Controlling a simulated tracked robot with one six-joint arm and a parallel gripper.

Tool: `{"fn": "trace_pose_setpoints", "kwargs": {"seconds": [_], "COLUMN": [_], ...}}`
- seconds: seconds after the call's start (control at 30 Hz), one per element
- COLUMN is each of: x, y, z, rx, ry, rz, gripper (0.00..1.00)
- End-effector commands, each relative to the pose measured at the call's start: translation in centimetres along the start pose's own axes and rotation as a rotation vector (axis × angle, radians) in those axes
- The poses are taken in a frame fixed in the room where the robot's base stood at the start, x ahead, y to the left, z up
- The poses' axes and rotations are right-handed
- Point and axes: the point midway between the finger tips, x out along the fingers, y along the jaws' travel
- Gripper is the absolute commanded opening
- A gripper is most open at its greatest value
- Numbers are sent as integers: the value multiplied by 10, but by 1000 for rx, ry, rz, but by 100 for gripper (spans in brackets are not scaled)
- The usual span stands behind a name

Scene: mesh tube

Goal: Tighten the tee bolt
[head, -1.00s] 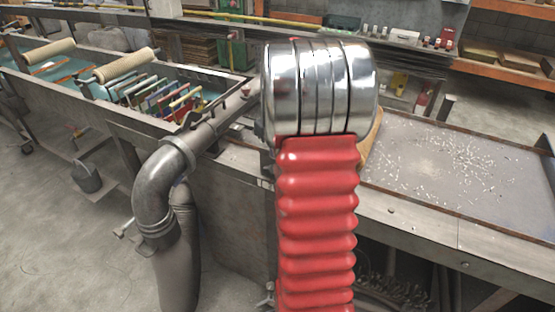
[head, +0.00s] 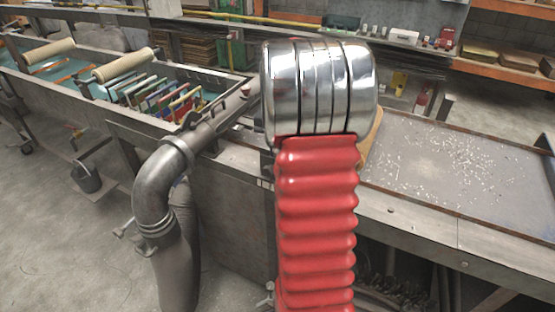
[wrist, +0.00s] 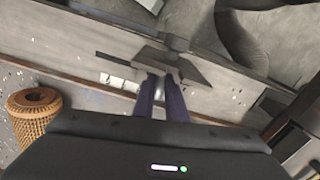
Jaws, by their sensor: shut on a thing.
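In the wrist view my gripper (wrist: 162,76) has its two purple fingers close together, shut on a small part at a dark bracket-like piece (wrist: 190,71). A narrow pale piece shows between the fingers. I take the held part to be the tee bolt, but the fingers hide most of it and its thread. A dark rounded knob (wrist: 178,43) stands just beyond the bracket. In the head view my gripper is hidden behind my red and chrome arm. A brown mesh tube (wrist: 35,118) stands at the left of the wrist view, apart from the fingers.
A grey bent pipe (head: 155,195) with clamps stands left of my arm. A long trough (head: 190,95) with coloured plates runs behind it. A flat tray (head: 430,170) with pale chips lies to the right.

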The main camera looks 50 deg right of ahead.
Motion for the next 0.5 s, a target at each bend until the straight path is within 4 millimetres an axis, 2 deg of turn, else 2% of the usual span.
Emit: {"fn": "trace_pose_setpoints", "kwargs": {"seconds": [0.5], "x": [1], "y": [1], "z": [-2], "rx": [81], "ry": [4], "rz": [2], "gripper": [0]}}
